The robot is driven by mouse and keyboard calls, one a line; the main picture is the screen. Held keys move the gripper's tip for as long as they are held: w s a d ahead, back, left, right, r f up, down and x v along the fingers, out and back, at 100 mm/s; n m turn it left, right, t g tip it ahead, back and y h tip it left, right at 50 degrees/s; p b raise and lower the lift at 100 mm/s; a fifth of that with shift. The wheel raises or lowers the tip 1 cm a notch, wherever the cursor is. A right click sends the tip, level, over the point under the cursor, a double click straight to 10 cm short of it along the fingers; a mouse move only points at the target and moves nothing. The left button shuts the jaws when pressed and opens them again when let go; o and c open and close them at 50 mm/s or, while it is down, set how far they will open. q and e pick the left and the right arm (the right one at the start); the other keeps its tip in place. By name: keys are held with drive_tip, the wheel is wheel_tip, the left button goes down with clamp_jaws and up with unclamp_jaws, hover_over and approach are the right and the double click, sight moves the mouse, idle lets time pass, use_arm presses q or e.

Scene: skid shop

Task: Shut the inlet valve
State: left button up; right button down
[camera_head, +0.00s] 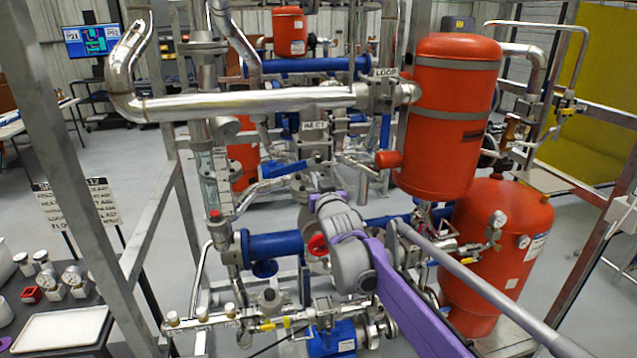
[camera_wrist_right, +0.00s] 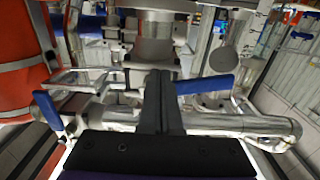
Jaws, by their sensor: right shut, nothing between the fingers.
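My right gripper (camera_wrist_right: 160,76) is shut and empty, its dark fingers pointing into the pipework in the right wrist view. In the head view its arm reaches in from the lower right, and the hand (camera_head: 314,198) is small among the pipes. A blue lever handle (camera_wrist_right: 206,85) lies just right of the fingers in the wrist view, and another blue lever (camera_wrist_right: 47,109) is on the left. I cannot tell which lever belongs to the inlet valve, nor whether the fingers touch one.
Red tanks (camera_head: 450,120) stand on the right of the skid. A large steel pipe (camera_head: 250,102) crosses above the hand. Grey frame posts (camera_head: 60,140) stand at left.

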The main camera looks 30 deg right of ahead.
drive_tip(key=v, duration=0.8)
drive_tip(key=shift+s+f, duration=0.15)
drive_tip(key=shift+s, duration=0.1)
idle(0.4)
drive_tip(key=s+a+f+n+g+y, duration=0.1)
drive_tip(key=s+a+f+g, duration=0.2)
drive_tip(key=s+f, duration=0.6)
drive_tip(key=s+a+f+n+g+y, duration=0.1)
drive_tip(key=s+a+f+g, duration=0.3)
drive_tip(key=s+f, duration=0.5)
drive_tip(key=s+a+f+g+y, duration=0.2)
drive_tip(key=s+a+f+g, duration=0.2)
drive_tip(key=s+a+f, duration=0.3)
drive_tip(key=s+f, duration=0.2)
drive_tip(key=s, duration=0.1)
drive_tip(key=shift+f+n, duration=0.4)
